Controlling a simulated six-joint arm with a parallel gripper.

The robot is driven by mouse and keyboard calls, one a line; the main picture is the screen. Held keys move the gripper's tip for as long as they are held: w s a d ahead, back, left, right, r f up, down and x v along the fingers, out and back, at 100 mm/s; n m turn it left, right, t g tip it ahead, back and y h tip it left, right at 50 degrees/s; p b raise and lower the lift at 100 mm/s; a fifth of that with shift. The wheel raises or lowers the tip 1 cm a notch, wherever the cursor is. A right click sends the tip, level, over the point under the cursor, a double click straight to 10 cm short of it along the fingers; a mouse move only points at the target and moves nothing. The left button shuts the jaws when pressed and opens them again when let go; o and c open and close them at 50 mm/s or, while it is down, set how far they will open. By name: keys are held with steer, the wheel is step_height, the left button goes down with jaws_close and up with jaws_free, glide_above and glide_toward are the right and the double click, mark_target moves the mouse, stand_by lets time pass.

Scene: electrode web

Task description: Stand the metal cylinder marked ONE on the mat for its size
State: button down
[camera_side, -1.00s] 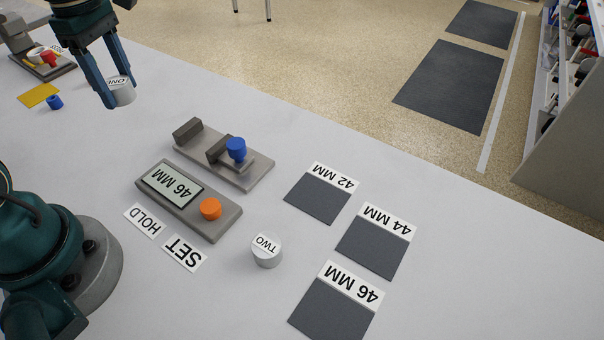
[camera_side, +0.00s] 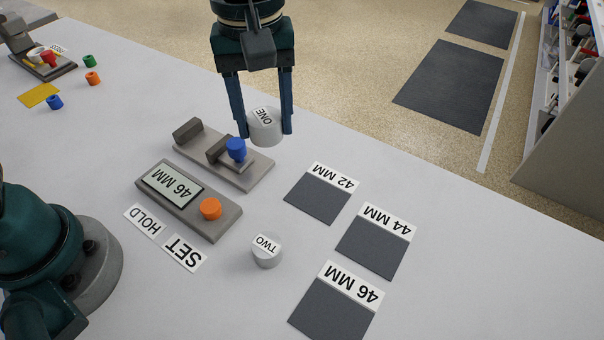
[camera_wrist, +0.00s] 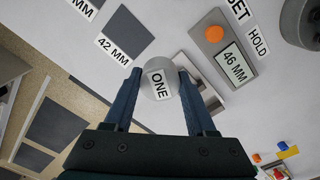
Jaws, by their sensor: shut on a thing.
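My gripper (camera_side: 266,132) is shut on the metal cylinder marked ONE (camera_side: 268,127) and holds it upright in the air beside the measuring fixture. In the wrist view the cylinder ONE (camera_wrist: 159,84) sits between both fingers, its label facing the camera. Three dark mats lie on the table: the 42 MM mat (camera_side: 317,199), the 44 MM mat (camera_side: 371,248) and the 46 MM mat (camera_side: 331,312). A display (camera_side: 173,184) reads 46 MM. The cylinder marked TWO (camera_side: 266,251) stands on the table left of the mats.
The fixture (camera_side: 245,175) with a blue knob (camera_side: 236,149) is just below my gripper. The display base has an orange button (camera_side: 210,208), with HOLD (camera_side: 145,220) and SET (camera_side: 184,252) cards beside it. Small coloured rings (camera_side: 92,78) lie at the far left. The table around the mats is clear.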

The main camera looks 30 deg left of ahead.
steer(key=s+d+f+m, duration=0.1)
steer(key=s+d+m, duration=0.4)
steer(key=d, duration=0.4)
steer(key=n, duration=0.1)
glide_above(332, 318)
step_height(332, 318, down, 7)
steer(key=shift+a, duration=0.15)
steer(key=shift+f, duration=2.05)
steer(key=shift+f, duration=0.1)
steer(key=shift+c, duration=1.1)
jaws_free()
